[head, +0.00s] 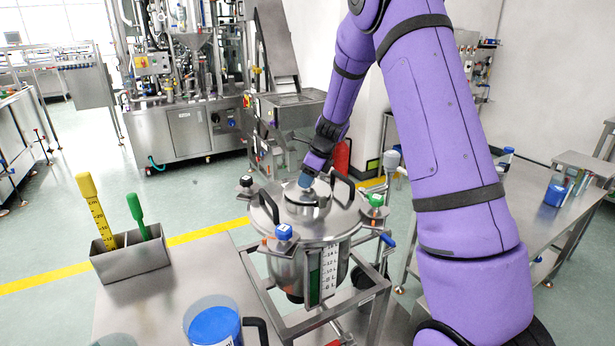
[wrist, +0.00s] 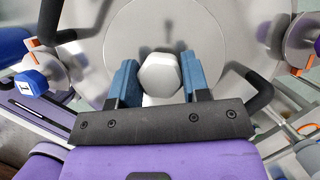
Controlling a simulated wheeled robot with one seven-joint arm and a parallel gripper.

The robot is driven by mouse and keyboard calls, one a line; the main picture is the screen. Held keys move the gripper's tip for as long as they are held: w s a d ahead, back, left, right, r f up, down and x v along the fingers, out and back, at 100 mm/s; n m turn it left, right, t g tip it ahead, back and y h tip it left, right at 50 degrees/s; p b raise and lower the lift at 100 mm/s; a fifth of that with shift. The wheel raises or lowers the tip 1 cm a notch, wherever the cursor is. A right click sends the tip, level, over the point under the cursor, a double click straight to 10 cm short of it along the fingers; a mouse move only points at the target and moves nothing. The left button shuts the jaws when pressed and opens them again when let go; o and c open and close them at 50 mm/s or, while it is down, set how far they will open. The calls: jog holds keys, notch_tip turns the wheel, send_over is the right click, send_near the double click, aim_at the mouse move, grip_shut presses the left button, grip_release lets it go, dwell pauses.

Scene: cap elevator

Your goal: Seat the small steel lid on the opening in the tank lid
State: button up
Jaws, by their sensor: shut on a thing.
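The steel tank (head: 285,268) stands in a frame, with its wide tank lid (head: 265,225) on top. My gripper (head: 307,181) is over the middle of that lid, pointing down. In the wrist view the blue fingers of my gripper (wrist: 159,78) are shut on the pale knob of the small steel lid (wrist: 205,38), one finger on each side. The small lid's round plate lies below the knob. In the head view the small lid (head: 305,195) is at the raised opening. The opening's inside is hidden, and I cannot tell whether the lid touches the rim.
Black handles (head: 342,188) rise from the tank lid near my gripper. Coloured clamp knobs, blue (head: 284,231) and green (head: 376,200), ring its edge. A steel holder (head: 130,257) with yellow and green tools and a blue-filled jug (head: 213,325) stand on the bench to the left.

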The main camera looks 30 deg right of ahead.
jog(key=shift+f, duration=0.25)
dwell(0.5)
jog(key=o, duration=1.2)
jog(key=shift+v, duration=3.5)
